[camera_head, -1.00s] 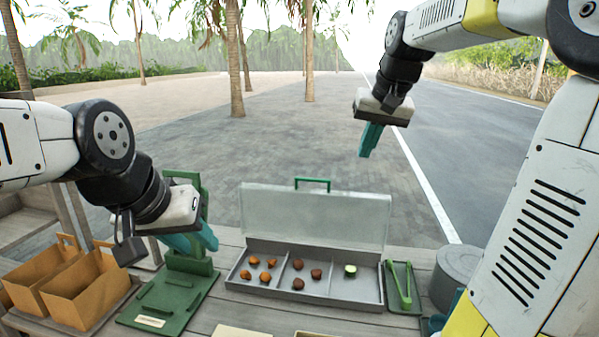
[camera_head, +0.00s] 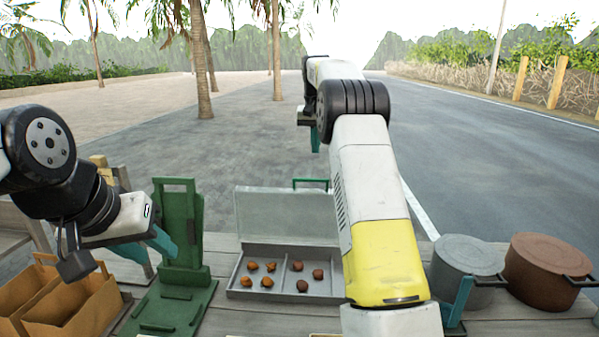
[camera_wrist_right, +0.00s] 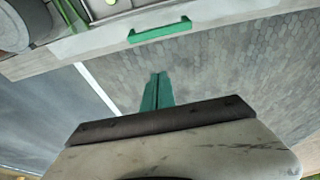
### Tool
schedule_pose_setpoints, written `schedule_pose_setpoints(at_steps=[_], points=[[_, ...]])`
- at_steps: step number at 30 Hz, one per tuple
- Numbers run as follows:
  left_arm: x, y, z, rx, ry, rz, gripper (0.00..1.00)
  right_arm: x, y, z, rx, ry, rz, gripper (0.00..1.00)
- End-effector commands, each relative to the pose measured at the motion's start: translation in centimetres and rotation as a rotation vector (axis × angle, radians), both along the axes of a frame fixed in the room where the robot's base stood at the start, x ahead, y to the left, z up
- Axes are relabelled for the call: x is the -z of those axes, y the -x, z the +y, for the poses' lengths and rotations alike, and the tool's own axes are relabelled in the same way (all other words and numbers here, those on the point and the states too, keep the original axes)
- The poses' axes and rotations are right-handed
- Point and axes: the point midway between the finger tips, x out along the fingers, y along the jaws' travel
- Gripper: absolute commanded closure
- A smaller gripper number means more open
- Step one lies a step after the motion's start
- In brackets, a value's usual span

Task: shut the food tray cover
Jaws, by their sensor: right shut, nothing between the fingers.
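The food tray (camera_head: 262,295) stands on the wooden table, with several brown food pieces in its compartments; my right arm hides its right part. Its translucent cover (camera_head: 280,216) stands open and upright at the back edge, with a green handle (camera_head: 309,183) on top. The handle also shows in the right wrist view (camera_wrist_right: 160,30). My right gripper (camera_head: 315,140) is beyond and above the cover, shut and empty; its teal fingers (camera_wrist_right: 157,90) point toward the handle, apart from it. My left gripper (camera_head: 165,245) is at the left beside the green stand; its jaw opening is unclear.
A green stand (camera_head: 178,230) is left of the tray, with brown paper bags (camera_head: 75,305) further left. A grey pot (camera_head: 468,255) and a brown pot (camera_head: 545,268) stand at the right. Open paving lies behind the table.

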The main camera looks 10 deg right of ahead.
Motion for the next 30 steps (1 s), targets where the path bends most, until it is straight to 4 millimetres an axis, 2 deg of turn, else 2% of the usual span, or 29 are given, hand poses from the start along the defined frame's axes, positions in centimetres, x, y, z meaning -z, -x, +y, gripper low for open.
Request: schedule_pose_setpoints(at_steps=[13,15,21,30], points=[[0.0,0.0,0.0,0.000,0.000,0.000,0.64,9.1,-2.3,-0.7,0.000,-0.001,0.005,1.00],[0.0,0.0,0.0,0.000,0.000,0.000,0.64,8.4,-1.2,-0.3,-0.002,-0.002,0.000,1.00],[0.0,0.0,0.0,0.000,0.000,0.000,0.64,8.3,0.7,0.2,-0.001,-0.001,0.000,1.00],[0.0,0.0,0.0,0.000,0.000,0.000,0.64,8.3,1.6,0.5,-0.002,0.000,0.000,1.00]])
